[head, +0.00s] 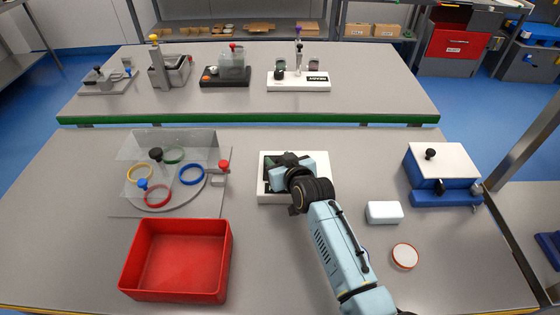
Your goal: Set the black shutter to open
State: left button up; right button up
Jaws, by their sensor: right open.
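A clear-walled station (207,150) stands on the near table at left, with colored rings inside. It carries a black knob (156,154), a blue knob (142,184) and a red knob (223,165). A blue box with a white top (450,160) at right also has a black knob (430,153). I cannot tell for certain which part is the black shutter, nor its setting. My right gripper (282,163) is open, over a white square base (265,193) in the middle of the table. My wrist hides much of that base and the dark part on it. My left gripper is not in view.
A red bin (177,292) stands at front left. A white block (384,212) and a round white disc with an orange rim (404,256) lie right of my right arm. Several fixtures stand on the back table (230,105). Table between bin and arm is clear.

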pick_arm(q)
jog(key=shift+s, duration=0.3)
pick_arm(e)
jog(key=shift+c, duration=0.2)
